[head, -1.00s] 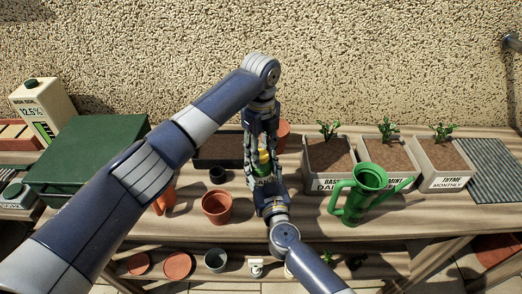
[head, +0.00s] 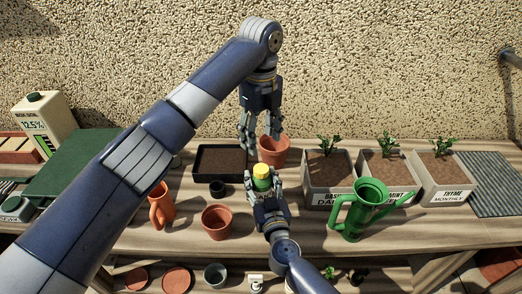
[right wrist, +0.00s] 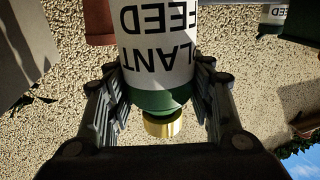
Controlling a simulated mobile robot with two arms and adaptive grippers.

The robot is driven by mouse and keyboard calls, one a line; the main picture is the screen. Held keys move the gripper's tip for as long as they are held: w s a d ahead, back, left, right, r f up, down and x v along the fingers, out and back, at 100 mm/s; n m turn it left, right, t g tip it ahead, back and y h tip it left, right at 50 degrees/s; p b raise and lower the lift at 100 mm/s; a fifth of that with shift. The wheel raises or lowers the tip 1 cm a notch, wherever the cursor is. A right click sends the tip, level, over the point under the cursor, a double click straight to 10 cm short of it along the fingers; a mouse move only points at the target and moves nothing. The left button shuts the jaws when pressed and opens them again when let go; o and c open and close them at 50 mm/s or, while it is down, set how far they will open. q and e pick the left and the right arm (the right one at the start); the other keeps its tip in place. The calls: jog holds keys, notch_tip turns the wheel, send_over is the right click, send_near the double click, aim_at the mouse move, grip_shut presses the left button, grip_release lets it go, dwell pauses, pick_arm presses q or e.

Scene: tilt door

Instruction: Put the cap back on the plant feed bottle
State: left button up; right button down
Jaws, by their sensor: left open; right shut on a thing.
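The plant feed bottle (right wrist: 155,45) has a white label and a green shoulder; it appears upside down in the right wrist view. The gold-yellow cap (right wrist: 162,125) sits on its neck end, and it also shows on top of the upright bottle in the head view (head: 261,170). My right gripper (head: 264,192) is shut on the bottle, with its fingers on both sides. My left gripper (head: 248,145) is open and empty, above and slightly left of the cap, clear of it. The bottle's lower part is hidden by the right gripper in the head view.
A terracotta pot (head: 274,151) and a soil tray (head: 219,174) stand behind the bottle. Another pot (head: 217,222) is left. A green watering can (head: 362,210) and planters (head: 327,178) stand right. A green box (head: 82,165) is at left, partly behind my arm.

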pick_arm(q)
jog(key=shift+r, duration=0.85)
pick_arm(e)
jog(key=c, duration=0.7)
grip_release()
jog(key=v, duration=1.2)
